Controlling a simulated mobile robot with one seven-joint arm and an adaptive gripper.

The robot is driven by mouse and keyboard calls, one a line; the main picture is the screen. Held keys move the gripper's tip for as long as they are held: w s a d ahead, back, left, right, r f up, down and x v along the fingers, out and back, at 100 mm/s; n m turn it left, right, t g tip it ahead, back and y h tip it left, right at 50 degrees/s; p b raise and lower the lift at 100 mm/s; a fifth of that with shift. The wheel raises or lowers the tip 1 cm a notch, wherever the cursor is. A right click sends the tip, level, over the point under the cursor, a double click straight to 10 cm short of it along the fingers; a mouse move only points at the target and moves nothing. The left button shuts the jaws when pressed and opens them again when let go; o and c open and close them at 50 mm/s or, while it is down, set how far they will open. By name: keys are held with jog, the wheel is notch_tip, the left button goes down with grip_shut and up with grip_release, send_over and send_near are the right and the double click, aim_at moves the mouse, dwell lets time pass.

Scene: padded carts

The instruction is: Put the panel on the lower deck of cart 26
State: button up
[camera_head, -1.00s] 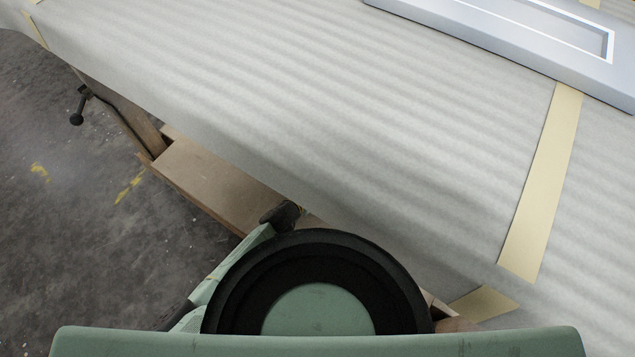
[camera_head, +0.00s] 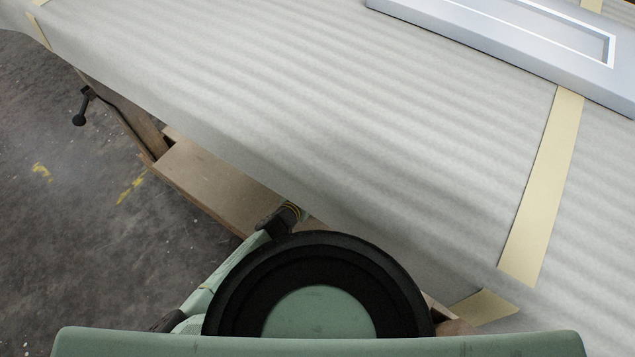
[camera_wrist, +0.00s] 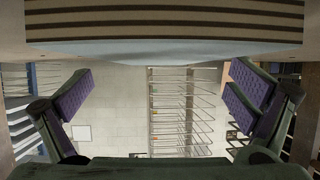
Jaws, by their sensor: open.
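A pale blue-grey panel (camera_head: 470,32) with a white-edged recess lies flat on the grey padded cover at the upper right of the head view, cut off by the frame edge. My gripper (camera_wrist: 163,85) is open in the wrist view, its purple finger pads wide apart with nothing between them. In the head view only part of my green arm shows, low beside the cover's near edge and apart from the panel. No cart number is readable, so I cannot tell which cart is 26.
The padded cover (camera_head: 330,110) has cream tape strips (camera_head: 543,190). A brown wooden lower board (camera_head: 215,185) shows under its near edge, with a black clamp handle (camera_head: 80,108) at left. Dark floor (camera_head: 60,230) is open at left. A wire rack (camera_wrist: 180,110) stands beyond my fingers.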

jog(key=v, duration=0.9)
jog(key=shift+s+a+r, duration=0.15)
jog(key=shift+s, duration=0.1)
